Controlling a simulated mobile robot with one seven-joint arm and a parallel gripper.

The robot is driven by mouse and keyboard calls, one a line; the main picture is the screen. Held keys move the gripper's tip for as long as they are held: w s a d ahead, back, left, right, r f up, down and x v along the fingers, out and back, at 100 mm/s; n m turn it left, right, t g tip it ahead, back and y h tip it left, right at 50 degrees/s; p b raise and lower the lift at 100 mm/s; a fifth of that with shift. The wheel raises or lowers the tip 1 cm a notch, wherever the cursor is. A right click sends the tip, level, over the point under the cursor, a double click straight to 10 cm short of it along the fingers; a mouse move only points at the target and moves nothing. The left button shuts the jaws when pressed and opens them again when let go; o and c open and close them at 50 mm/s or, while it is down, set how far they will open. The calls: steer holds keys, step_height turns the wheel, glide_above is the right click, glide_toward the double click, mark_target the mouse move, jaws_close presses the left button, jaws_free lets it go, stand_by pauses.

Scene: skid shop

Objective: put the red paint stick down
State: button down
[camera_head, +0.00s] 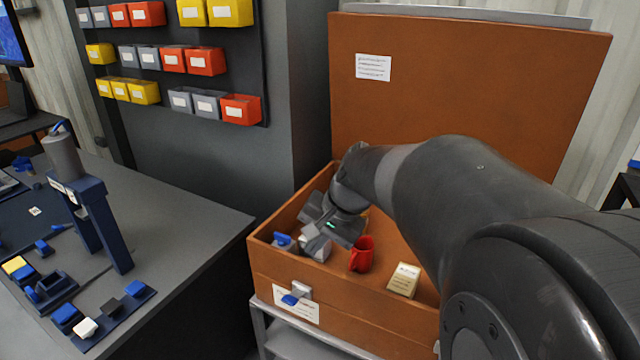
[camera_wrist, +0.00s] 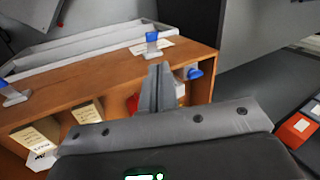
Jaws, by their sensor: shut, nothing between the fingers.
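My gripper (camera_head: 330,222) is low over the front left part of an open orange-brown box (camera_head: 345,285). In the wrist view its two fingers (camera_wrist: 157,88) are together with nothing between them. I cannot make out a red paint stick for certain in either view. A red mug-like object (camera_head: 361,255) stands in the box just right of my gripper; a bit of red (camera_wrist: 133,104) shows beside the fingers in the wrist view. My gripper hides part of the box floor.
In the box are a cream labelled block (camera_head: 404,280), a grey-white item (camera_head: 317,244) and a blue-handled item (camera_head: 284,241). A blue latch (camera_head: 290,300) is on its front wall; the raised lid (camera_head: 460,90) stands behind. A cluttered workbench (camera_head: 185,245) is left.

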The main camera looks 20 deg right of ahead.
steer(key=w+d+f+m+t+y, duration=0.1)
steer(key=w+d+f+m+y, duration=0.15)
steer(key=w+d, duration=0.35)
steer(key=w+d+f+m+t+y, duration=0.1)
steer(key=w+d+f+m, duration=0.25)
steer(key=w, duration=0.35)
steer(key=w+d+f+m+t+y, duration=0.1)
steer(key=w+d+f+m+y, duration=0.1)
steer(key=w+d+f+m, duration=0.35)
steer(key=w+d+f+m+t, duration=0.2)
steer(key=d+f+m+t, duration=0.1)
steer(key=d, duration=0.4)
steer(key=w+d+f+m+t+h, duration=0.1)
steer(key=w+d+f+m+t, duration=0.1)
steer(key=d+f+m, duration=0.3)
steer(key=w+d+f+m+t, duration=0.2)
steer(key=d+f+m+t, duration=0.2)
steer(key=d, duration=0.6)
steer(key=shift+w+d+f+t+h, duration=0.1)
steer(key=shift+d+f+t+h, duration=0.15)
steer(key=shift+f, duration=0.2)
steer(key=shift+d+f+t+h, duration=0.1)
steer(key=shift+f+t, duration=0.15)
steer(key=shift+f, duration=0.15)
steer(key=shift+w, duration=0.1)
steer(key=x, duration=1.3)
steer(key=shift+w, duration=0.35)
steer(key=shift+a, duration=0.1)
steer(key=shift+x, duration=1)
